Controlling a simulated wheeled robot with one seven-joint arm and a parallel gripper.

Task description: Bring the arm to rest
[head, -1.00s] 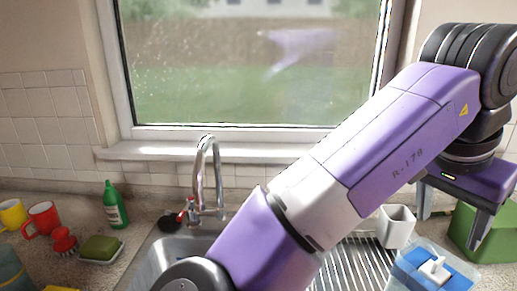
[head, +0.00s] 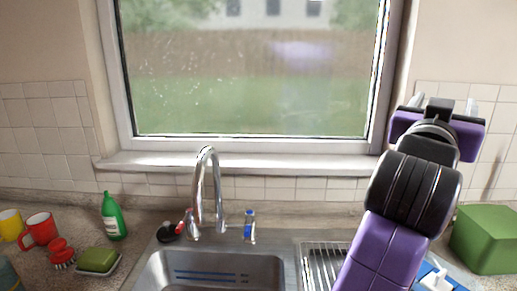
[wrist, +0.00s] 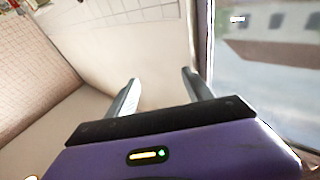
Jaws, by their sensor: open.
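My gripper (head: 445,103) is raised at the right of the head view, in front of the tiled wall beside the window. Its purple body and the tips of two pale fingers show above my black wrist joints. In the wrist view my gripper (wrist: 159,83) has its two grey fingers well apart with nothing between them. Beyond the fingers are bare wall and the window (wrist: 265,60) at the right. My folded arm covers part of the drying rack.
The sink (head: 210,275) and tap (head: 207,190) are in the middle. A green bottle (head: 113,217), red mug (head: 40,230) and sponge (head: 98,261) stand at left. A green box (head: 487,238) is at right, near a blue-and-white item (head: 437,279). The windowsill (head: 240,163) is clear.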

